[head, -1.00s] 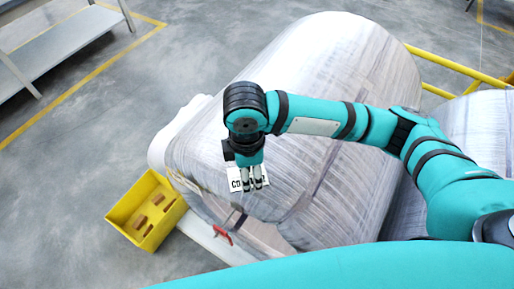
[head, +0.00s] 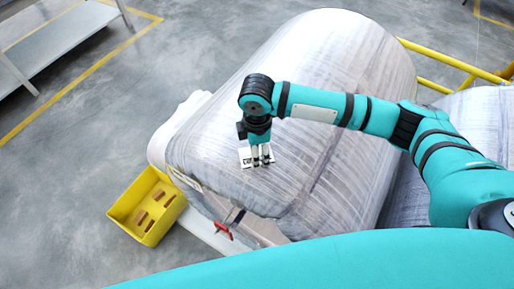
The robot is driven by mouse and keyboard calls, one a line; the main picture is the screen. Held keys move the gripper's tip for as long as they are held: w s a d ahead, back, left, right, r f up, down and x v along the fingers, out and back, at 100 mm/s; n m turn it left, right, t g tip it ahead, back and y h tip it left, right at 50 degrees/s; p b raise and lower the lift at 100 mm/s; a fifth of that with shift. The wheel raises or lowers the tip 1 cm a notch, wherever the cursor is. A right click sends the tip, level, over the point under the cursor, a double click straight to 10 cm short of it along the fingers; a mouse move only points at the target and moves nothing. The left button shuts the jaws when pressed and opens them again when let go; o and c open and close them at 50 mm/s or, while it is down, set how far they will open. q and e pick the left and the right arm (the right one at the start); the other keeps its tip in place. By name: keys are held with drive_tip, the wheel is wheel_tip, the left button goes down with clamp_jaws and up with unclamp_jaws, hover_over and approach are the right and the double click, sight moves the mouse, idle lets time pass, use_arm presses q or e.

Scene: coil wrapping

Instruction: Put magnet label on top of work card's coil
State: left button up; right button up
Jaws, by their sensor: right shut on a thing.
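The white magnet label (head: 245,158) with black lettering is in my right gripper (head: 262,162), which is shut on it. The fingers cover part of the label. Gripper and label are over the near left part of the large wrapped coil (head: 330,90); I cannot tell whether the label touches the wrap. The coil is covered in pale, streaky film. I cannot make out a work card for sure. My left gripper is not in view.
A yellow bin (head: 147,207) with several brown pieces stands on the floor at the lower left. A red-handled tool (head: 223,230) is at the coil's near end. Another wrapped coil (head: 478,125) and yellow rails (head: 455,65) are at the right. A grey shelf (head: 60,40) stands far left.

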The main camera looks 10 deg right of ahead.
drive_tip(key=o, duration=1.2)
drive_tip(key=shift+f, duration=0.1)
drive_tip(key=shift+c, duration=0.2)
wheel_tip(320, 180, up, 12)
drive_tip(key=b, duration=0.2)
